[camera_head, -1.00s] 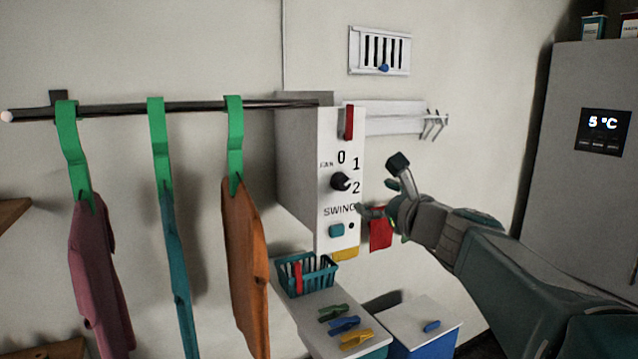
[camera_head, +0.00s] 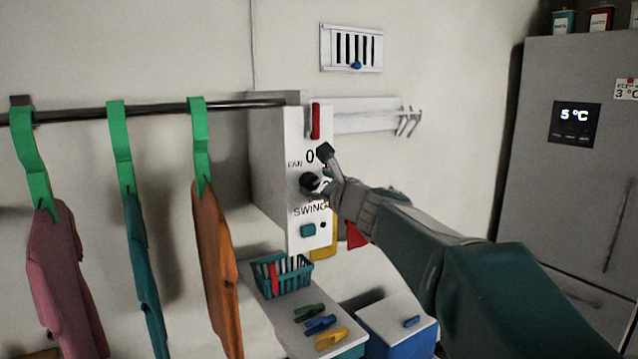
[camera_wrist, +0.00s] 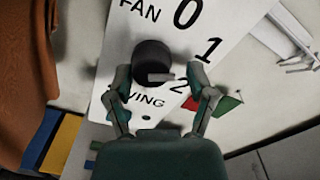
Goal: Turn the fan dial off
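The black fan dial (camera_head: 310,182) is on the white front panel (camera_head: 308,235) of the wall box, below the "0" and above the word "SWING". In the wrist view the dial (camera_wrist: 152,60) has a grey pointer mark aimed at the "2". My gripper (camera_head: 322,170) is at the panel with its fingers apart. In the wrist view my gripper (camera_wrist: 158,88) is open, one finger on each side of the dial's lower part; I cannot tell whether they touch it. The arm hides the "1" and most of the "2" in the head view.
A teal button (camera_head: 308,230) sits below the dial and a red strip (camera_head: 315,121) above it. Clothes on green hangers (camera_head: 201,150) hang at left. A teal basket (camera_head: 283,277) and several clips stand below. A fridge (camera_head: 540,190) is at right.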

